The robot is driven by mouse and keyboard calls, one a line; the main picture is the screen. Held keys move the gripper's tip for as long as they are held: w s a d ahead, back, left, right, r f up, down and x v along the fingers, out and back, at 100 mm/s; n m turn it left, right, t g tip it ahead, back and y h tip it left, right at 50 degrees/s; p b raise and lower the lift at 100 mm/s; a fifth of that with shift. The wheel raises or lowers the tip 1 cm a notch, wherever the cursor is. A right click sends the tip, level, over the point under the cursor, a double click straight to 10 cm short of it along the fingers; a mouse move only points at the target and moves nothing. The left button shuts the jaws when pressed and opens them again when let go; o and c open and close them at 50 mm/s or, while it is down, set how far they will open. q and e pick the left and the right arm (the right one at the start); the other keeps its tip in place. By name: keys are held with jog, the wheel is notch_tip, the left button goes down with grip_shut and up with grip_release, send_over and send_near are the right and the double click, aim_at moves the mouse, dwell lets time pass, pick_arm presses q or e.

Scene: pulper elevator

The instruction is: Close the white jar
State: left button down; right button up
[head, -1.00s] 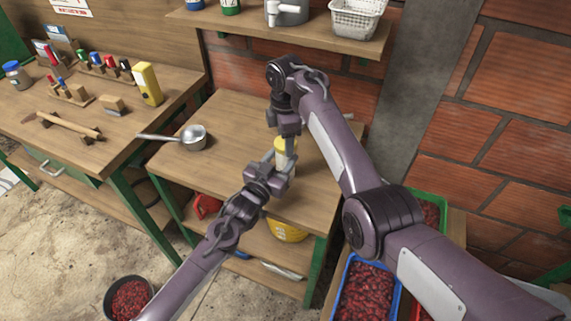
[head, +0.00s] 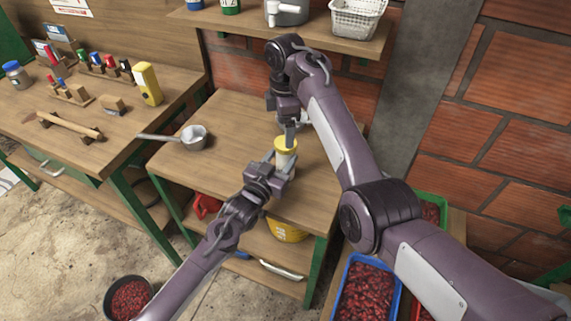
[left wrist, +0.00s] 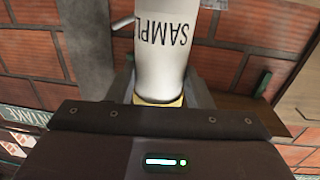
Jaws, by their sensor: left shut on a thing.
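The white jar (head: 285,161) stands upright over the front part of the middle table, with a yellow lid (head: 286,143) on its top. In the left wrist view the jar (left wrist: 162,50) shows black "SAMPL" lettering upside down and yellow at its lower end. My left gripper (head: 281,160) is shut on the jar, its fingers on either side. My right gripper (head: 290,143) points down just above the lid. Its fingers overlap in the picture, so I cannot tell whether it is open or touches the lid.
A metal saucepan (head: 194,137) stands on the table to the left. A workbench (head: 70,158) with tools and a yellow bottle (head: 148,84) is further left. A shelf (head: 240,22) hangs on the brick wall behind. A blue crate (head: 345,285) of red berries stands low at front right.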

notch_tip(320, 180, up, 7)
jog(key=shift+r, duration=0.2)
pick_arm(q)
jog(key=c, duration=0.6)
grip_release()
jog(key=shift+c, duration=0.2)
jog(key=b+v, duration=0.1)
jog(key=v, duration=0.6)
jog(key=shift+s+a, duration=0.15)
jog(key=shift+s, duration=0.2)
pick_arm(e)
jog(key=shift+f, duration=0.5)
pick_arm(q)
jog(key=shift+f, duration=0.1)
pick_arm(e)
jog(key=shift+s, duration=0.1)
